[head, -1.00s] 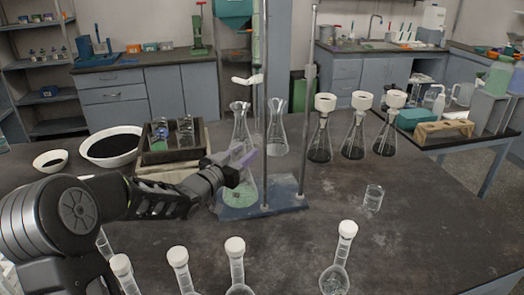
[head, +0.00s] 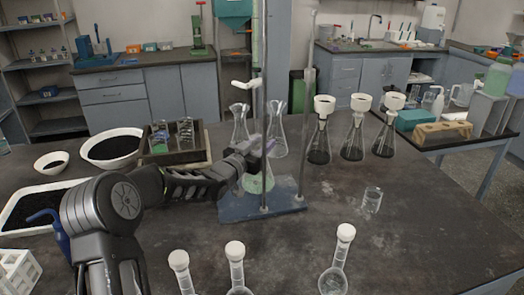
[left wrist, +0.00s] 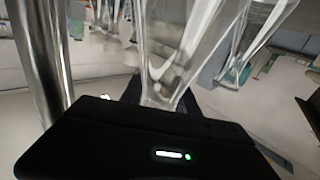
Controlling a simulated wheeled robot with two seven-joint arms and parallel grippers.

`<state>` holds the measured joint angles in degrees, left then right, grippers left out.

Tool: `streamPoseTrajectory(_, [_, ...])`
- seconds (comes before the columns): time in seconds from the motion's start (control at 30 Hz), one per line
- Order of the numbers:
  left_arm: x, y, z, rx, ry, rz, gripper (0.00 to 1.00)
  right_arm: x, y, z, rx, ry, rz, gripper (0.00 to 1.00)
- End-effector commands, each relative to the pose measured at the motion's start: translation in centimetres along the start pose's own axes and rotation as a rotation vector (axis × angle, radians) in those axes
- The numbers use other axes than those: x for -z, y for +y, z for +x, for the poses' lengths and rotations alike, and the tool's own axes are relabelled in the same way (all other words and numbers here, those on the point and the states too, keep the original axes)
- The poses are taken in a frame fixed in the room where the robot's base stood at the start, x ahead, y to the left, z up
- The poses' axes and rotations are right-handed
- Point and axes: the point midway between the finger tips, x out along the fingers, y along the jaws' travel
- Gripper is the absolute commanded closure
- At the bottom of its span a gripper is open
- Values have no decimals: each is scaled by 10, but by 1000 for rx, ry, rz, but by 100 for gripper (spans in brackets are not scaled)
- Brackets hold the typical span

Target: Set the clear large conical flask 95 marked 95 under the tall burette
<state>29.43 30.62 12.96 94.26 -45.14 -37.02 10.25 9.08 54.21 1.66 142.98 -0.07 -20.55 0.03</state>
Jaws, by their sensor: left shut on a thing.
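A clear conical flask (head: 258,182) with pale green content is at the blue stand base (head: 285,205), below the tall burette (head: 258,40). The stand's rod partly covers it. My left gripper (head: 262,148) is shut on its neck from the left. In the left wrist view, clear glass (left wrist: 172,60) rises in front of the gripper body. The flask looks upright; I cannot tell whether its bottom touches the base. No mark 95 is legible. My right gripper is not in view.
Two clear conical flasks (head: 277,130) stand behind the stand. Flasks with white funnels (head: 353,140) stand to the right, and a small beaker (head: 372,199) nearer. White-stoppered flasks (head: 335,275) line the front. A second rod (head: 307,110) rises from the base. The right tabletop is mostly clear.

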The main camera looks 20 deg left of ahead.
Motion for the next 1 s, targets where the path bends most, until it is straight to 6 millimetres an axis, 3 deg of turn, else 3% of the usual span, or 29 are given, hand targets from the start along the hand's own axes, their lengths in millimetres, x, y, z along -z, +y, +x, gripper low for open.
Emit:
streamPoseTrajectory(0.2, [-23,0,0,0,1,-2,100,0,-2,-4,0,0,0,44])
streamPoseTrajectory(0.63, [-29,0,0,1,2,-1,100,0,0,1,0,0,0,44])
streamPoseTrajectory(0.67, [-29,0,-1,1,-1,-1,60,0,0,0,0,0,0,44])
streamPoseTrajectory(0.9, [-28,0,-1,1,-1,-1,41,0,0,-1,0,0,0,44])
streamPoseTrajectory(1.0, [-28,0,-1,1,-1,-1,41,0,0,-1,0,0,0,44])
